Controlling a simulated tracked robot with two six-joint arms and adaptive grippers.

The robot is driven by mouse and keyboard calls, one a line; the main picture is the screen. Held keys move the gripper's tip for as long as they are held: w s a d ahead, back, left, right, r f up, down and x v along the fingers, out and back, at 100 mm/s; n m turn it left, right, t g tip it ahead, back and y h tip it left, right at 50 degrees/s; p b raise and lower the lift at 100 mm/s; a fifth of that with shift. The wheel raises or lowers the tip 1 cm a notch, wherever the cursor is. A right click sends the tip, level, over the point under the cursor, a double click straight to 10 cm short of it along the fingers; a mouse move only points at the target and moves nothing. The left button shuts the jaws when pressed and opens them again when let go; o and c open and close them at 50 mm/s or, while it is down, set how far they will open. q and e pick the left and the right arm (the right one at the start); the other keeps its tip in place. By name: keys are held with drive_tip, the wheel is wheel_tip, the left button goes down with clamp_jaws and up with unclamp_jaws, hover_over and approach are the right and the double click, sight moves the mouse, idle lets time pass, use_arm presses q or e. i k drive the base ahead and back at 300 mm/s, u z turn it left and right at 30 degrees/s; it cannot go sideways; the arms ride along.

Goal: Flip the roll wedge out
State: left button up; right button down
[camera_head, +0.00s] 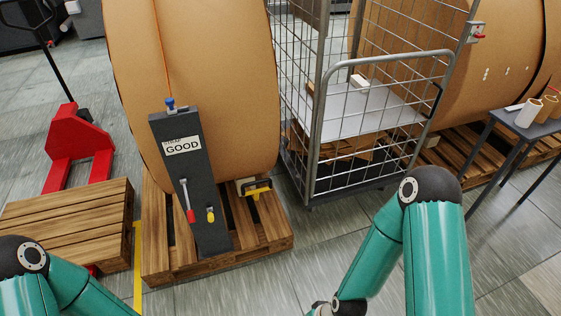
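A large brown paper roll (225,60) stands on a wooden pallet (265,238). A small yellow and dark piece (257,190), which looks like the roll wedge, sits on the pallet at the lower right of the roll, close against it. I cannot tell its exact pose. A dark grey panel (190,165) with a "GOOD" label, a red-handled lever (188,205), a yellow knob (210,214) and a blue knob on top stands in front of the roll. My left and right arms show at the bottom corners, but both grippers are outside the view.
A wire cage cart (345,125) stands right of the roll. A second roll (500,50) on a pallet is behind it. A dark table (525,120) with small paper cores is at right. A red pallet jack (78,145) and another pallet (70,220) are at left. The floor in front is clear.

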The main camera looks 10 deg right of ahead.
sight(245, 186)
drive_tip(key=u, duration=0.15)
drive_tip(key=i, duration=0.9)
drive_tip(key=u, duration=0.5)
